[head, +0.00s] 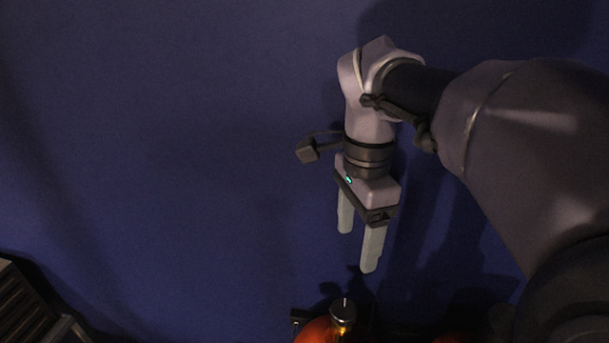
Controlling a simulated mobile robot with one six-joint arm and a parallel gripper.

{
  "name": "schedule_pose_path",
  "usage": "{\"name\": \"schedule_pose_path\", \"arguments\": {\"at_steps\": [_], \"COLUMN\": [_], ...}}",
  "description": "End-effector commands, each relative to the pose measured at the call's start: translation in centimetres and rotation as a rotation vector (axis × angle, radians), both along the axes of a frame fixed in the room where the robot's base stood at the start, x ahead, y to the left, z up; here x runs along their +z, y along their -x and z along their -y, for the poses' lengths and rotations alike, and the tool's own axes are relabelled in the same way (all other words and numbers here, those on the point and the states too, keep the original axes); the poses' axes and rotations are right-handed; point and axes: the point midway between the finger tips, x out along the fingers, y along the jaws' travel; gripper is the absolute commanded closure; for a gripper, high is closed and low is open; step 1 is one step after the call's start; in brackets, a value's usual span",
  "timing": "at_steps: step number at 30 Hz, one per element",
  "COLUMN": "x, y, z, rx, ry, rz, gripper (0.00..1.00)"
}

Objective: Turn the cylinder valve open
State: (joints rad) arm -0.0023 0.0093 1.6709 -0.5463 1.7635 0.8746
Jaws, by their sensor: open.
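The cylinder (314,333) shows only as a small orange-red piece at the bottom edge of the head view; the rest is cut off by the frame. Its valve (343,311), a metallic, brass-coloured fitting with a thin stem on top, stands beside the orange part. My gripper (357,250) points down, with its two pale grey fingers apart and nothing between them. In the picture it is just above the valve, apart from it. I cannot tell the depth between them.
A dark slatted object (30,305) stands at the lower left corner. A dark bracket-like shape lies behind the valve. A plain blue wall or floor (170,150) fills most of the view, clear left of my gripper. Another dim reddish shape is at the bottom right.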

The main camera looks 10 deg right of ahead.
Motion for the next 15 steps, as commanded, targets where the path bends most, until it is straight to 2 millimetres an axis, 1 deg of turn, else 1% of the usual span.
{"name": "schedule_pose_path", "arguments": {"at_steps": [1, 5, 9, 12, 15], "x": [-1.2, -4.9, -9.2, -12.1, -14.3], "y": [0.1, 0.2, 0.2, 0.2, 0.2], "z": [0.0, 0.0, 0.0, 0.0, 0.0], "rx": [0.000, 0.003, 0.003, 0.003, 0.003], "ry": [0.001, 0.000, 0.000, 0.000, -0.001], "rz": [-0.004, -0.005, -0.005, -0.004, -0.003], "gripper": [0.30, 0.30, 0.30, 0.30, 0.30]}}
